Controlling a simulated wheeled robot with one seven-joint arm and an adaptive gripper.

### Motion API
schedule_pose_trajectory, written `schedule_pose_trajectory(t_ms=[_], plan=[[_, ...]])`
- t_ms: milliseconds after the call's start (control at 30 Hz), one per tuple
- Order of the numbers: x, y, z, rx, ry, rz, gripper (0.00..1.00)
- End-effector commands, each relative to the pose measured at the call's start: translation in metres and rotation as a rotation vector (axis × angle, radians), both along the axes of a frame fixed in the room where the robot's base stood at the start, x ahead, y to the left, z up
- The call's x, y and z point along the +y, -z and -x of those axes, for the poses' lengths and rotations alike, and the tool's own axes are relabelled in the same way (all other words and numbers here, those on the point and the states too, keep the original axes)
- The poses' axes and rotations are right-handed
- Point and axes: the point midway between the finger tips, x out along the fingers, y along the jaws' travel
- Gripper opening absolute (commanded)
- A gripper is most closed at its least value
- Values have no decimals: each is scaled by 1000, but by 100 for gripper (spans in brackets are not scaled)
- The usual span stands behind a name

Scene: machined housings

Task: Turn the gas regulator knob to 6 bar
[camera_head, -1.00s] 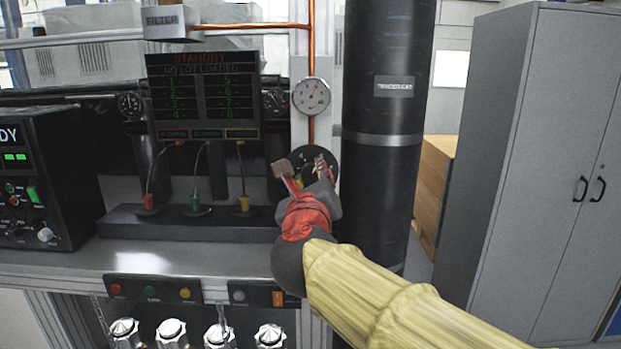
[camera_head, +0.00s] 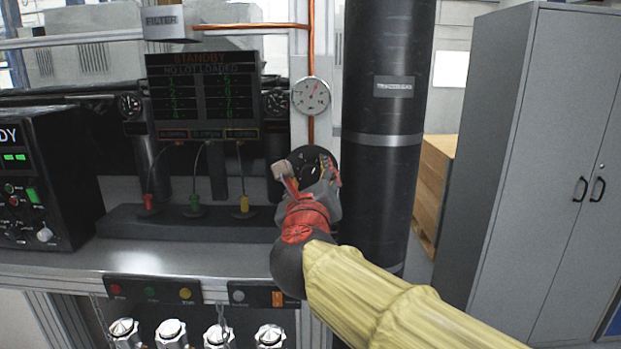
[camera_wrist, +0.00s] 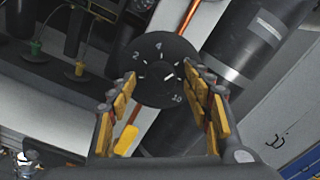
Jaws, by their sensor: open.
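The regulator knob is a dark round dial (camera_wrist: 158,68) with white ticks; 2, 4 and 10 are readable on it in the wrist view. A short bright mark lies right of its centre, but I cannot tell the exact setting. In the head view the dial (camera_head: 323,155) is partly hidden behind my gripper (camera_head: 308,176). My gripper (camera_wrist: 160,84) is open, with a yellow-padded finger on either side of the dial's lower part; contact cannot be told.
A copper pipe (camera_head: 312,45) runs above the gauge. A thick black tracer gas cylinder (camera_head: 385,110) stands close on the right. A bench with a standby display (camera_head: 203,95) and coloured connectors lies left. A grey cabinet (camera_head: 510,140) stands far right.

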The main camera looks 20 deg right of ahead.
Motion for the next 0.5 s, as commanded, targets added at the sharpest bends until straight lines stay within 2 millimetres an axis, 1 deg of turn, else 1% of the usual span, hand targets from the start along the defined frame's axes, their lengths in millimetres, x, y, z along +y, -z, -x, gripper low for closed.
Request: schedule_pose_trajectory(t_ms=[167,333,500], plan=[[8,-2,20,-3,-4,0,50],[19,-1,54,-3,-6,-2,50],[29,-1,83,-2,-5,-1,50]])
